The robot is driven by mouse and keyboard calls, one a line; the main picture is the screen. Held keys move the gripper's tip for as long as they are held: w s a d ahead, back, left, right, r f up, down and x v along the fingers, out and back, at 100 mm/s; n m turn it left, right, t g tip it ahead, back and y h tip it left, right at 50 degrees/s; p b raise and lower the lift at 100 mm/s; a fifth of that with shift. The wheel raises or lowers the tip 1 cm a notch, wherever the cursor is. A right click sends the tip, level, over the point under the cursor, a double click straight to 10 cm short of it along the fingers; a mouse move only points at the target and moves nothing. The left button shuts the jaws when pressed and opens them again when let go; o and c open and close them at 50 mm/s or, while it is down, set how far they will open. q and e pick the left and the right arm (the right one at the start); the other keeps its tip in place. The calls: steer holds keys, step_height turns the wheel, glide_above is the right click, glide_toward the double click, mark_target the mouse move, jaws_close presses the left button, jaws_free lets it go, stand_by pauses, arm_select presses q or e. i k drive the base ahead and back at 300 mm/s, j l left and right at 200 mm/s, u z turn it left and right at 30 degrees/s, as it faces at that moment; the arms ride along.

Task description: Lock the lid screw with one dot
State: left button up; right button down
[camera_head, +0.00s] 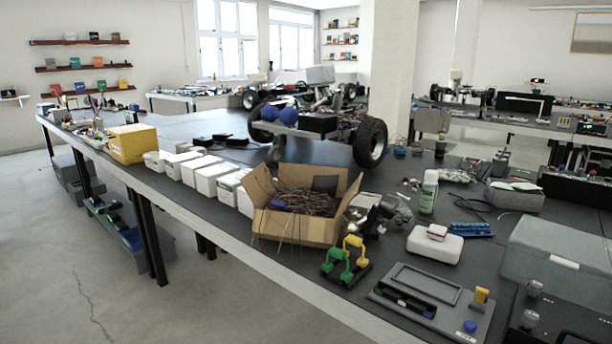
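A black lid-like panel (565,312) is cut off by the bottom right corner. Two silver knobs that look like screws stand on it, a farther knob (535,288) and a nearer knob (529,319). Small light marks show on the panel, but they are too small to tell how many dots belong to which knob. I cannot tell whether either knob is locked. Neither my left nor my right gripper is in view.
Left of the panel lies a grey tray board (415,296) with a yellow block (481,296) and a blue button (470,326). Behind is a grey case (560,245). A green-and-yellow handled piece (345,262), a white box (434,245) and an open cardboard box (265,222) crowd the table.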

mark_target(530, 319)
steer(key=z, duration=1.5)
